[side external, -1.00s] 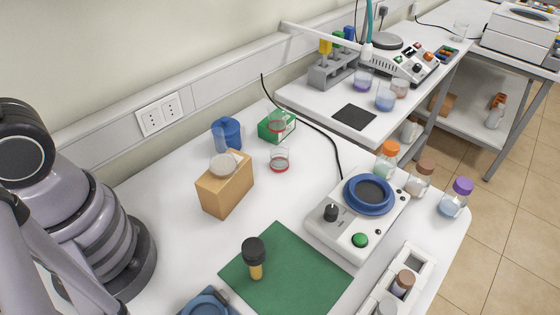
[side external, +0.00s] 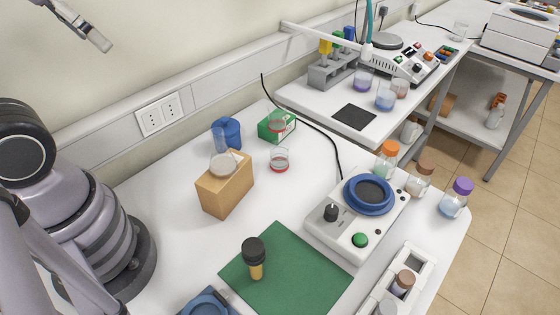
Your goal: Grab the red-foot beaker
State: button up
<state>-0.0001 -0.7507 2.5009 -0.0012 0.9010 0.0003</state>
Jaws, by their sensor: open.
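The red-foot beaker (side external: 279,161) is a small clear glass with a red base. It stands upright on the white bench, in front of a green box (side external: 268,127) and right of a cardboard-brown block (side external: 224,188). My gripper (side external: 97,40) shows only in part at the top left, high above the bench and far from the beaker. It is open, and nothing shows in it. Its upper part is out of the picture.
A clear glass with a reddish tint (side external: 277,121) is at the green box. A blue container (side external: 227,133) stands left of it. A glass dish tops the brown block. A stirrer-like device (side external: 340,228) stands right, a green mat (side external: 300,280) in front.

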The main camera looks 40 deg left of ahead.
jog(key=n+t+y, duration=0.1)
jog(key=n+t, duration=0.4)
send_over(282, 146)
jog(key=s+d, duration=0.3)
jog(key=d, duration=0.1)
notch_tip(282, 146, down, 19)
jog(key=f+y, duration=0.1)
jog(key=f, duration=0.4)
jog(key=s+a+f+t+y, duration=0.1)
jog(key=f+y, duration=0.1)
jog(key=f, duration=0.4)
jog(key=a+f+y, duration=0.1)
jog(key=f, duration=0.5)
jog(key=shift+s+f+y, duration=0.15)
jog(key=shift+s+y, duration=0.05)
jog(key=shift+y, duration=0.2)
jog(key=shift+w+a+f+t, duration=0.2)
jog(key=shift+w+a, duration=0.1)
jog(key=shift+w, duration=0.3)
jog(key=shift+w+a+f+t, duration=0.1)
jog(key=shift+w+a+f, duration=0.15)
jog(key=shift+w, duration=0.35)
jog(key=shift+a, duration=0.1)
jog(key=shift+c, duration=0.4)
